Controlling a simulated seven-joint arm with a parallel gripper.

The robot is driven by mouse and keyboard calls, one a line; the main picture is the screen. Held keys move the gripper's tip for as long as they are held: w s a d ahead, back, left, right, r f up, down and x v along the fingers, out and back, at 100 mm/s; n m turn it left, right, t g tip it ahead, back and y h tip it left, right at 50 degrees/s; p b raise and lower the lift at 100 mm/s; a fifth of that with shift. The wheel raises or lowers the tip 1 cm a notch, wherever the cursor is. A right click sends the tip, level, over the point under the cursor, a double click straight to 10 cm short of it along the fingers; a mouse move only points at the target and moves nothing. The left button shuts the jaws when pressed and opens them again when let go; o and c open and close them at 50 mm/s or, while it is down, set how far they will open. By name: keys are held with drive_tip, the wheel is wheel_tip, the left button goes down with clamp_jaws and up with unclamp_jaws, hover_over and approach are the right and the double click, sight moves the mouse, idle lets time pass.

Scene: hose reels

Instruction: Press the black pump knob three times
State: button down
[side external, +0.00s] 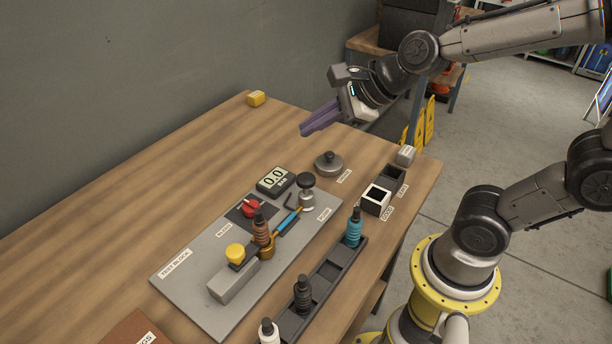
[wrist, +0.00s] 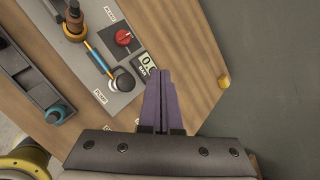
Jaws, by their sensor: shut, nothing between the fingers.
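The black pump knob (side external: 306,180) sits on a short silver post at the far right corner of the grey test block plate (side external: 190,268). In the wrist view the knob (wrist: 124,82) lies left of my fingers, beside the PUMP label. My gripper (side external: 304,131) has purple fingers, shut and empty, and hangs in the air well above the table, apart from the knob. In the wrist view the fingertips (wrist: 159,72) point toward the gauge and partly cover it. The gauge (side external: 275,181) reads 0.0 BAR.
A red bleed knob (side external: 250,207) and a blue-banded hose (side external: 287,222) sit near the pump. A round grey lidded piece (side external: 328,164) stands beyond it. A black rack (side external: 335,262) holds several fittings. A yellow block (side external: 256,98) lies at the far edge. The table's left side is clear.

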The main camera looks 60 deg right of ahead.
sight(309, 177)
drive_tip(key=shift+f, duration=4.2)
drive_tip(key=shift+f, duration=0.15)
drive_tip(key=shift+f, duration=0.25)
drive_tip(key=shift+f, duration=1.4)
idle(0.3)
drive_tip(key=shift+r, duration=1.8)
drive_tip(key=shift+r, duration=0.1)
drive_tip(key=shift+r, duration=2.4)
